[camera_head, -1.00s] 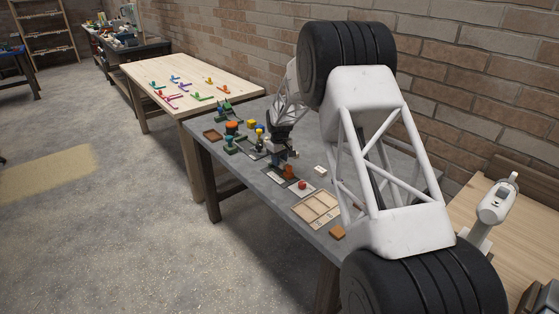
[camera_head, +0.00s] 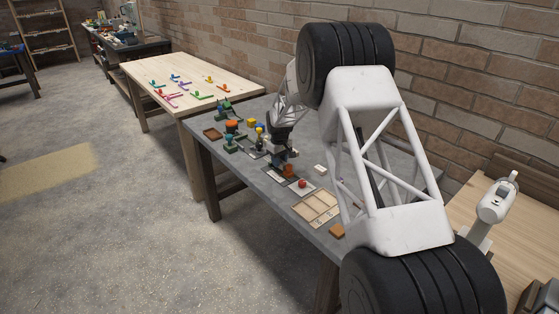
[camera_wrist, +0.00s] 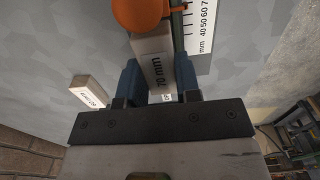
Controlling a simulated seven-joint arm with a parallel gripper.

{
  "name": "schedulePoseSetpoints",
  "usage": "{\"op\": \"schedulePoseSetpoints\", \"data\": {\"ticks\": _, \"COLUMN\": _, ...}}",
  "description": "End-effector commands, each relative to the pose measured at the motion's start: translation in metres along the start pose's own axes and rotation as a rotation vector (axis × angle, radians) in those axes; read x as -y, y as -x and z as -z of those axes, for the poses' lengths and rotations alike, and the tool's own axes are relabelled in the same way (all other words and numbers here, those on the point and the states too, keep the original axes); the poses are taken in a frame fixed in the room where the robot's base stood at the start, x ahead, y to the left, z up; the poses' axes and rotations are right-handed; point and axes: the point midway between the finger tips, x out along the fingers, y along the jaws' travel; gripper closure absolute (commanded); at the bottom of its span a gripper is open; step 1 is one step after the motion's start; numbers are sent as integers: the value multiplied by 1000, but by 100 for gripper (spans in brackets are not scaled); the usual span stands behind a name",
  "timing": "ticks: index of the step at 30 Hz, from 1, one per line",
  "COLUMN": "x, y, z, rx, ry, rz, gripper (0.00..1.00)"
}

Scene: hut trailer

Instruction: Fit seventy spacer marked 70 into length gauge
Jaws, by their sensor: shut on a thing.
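My gripper (camera_wrist: 157,80) has its blue fingers shut on the sides of a pale spacer marked 70 mm (camera_wrist: 154,58); the gripper also shows in the head view (camera_head: 279,154). An orange knob (camera_wrist: 140,12) covers the spacer's far end in the wrist view; the contact there is hidden. Just right of the spacer are a narrow green edge and a white scale (camera_wrist: 201,28) with mm marks, seemingly the length gauge's. In the head view, the orange knob (camera_head: 289,170) is just in front of my gripper. Whether the spacer is seated in the gauge cannot be told.
A pale block with small print (camera_wrist: 88,92) lies left of my gripper in the wrist view. In the head view, a red knob (camera_head: 302,183) on a plate and a divided wooden tray (camera_head: 334,213) stand nearer. Several coloured fixtures stand behind my gripper.

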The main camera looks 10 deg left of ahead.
Motion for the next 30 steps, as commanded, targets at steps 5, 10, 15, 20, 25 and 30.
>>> {"op": "schedulePoseSetpoints", "data": {"ticks": 5, "x": 0, "y": -2, "z": 0, "rx": 0, "ry": 0, "rz": 0, "gripper": 91}}
{"op": "schedulePoseSetpoints", "data": {"ticks": 10, "x": 0, "y": -5, "z": 0, "rx": 0, "ry": 0, "rz": 0, "gripper": 91}}
{"op": "schedulePoseSetpoints", "data": {"ticks": 15, "x": 0, "y": -7, "z": 0, "rx": 0, "ry": 0, "rz": 0, "gripper": 91}}
{"op": "schedulePoseSetpoints", "data": {"ticks": 20, "x": 0, "y": -9, "z": 0, "rx": 0, "ry": 0, "rz": 0, "gripper": 91}}
{"op": "schedulePoseSetpoints", "data": {"ticks": 25, "x": 0, "y": -11, "z": 0, "rx": 0, "ry": 0, "rz": 0, "gripper": 91}}
{"op": "schedulePoseSetpoints", "data": {"ticks": 30, "x": 0, "y": -13, "z": 0, "rx": 0, "ry": 0, "rz": 0, "gripper": 91}}
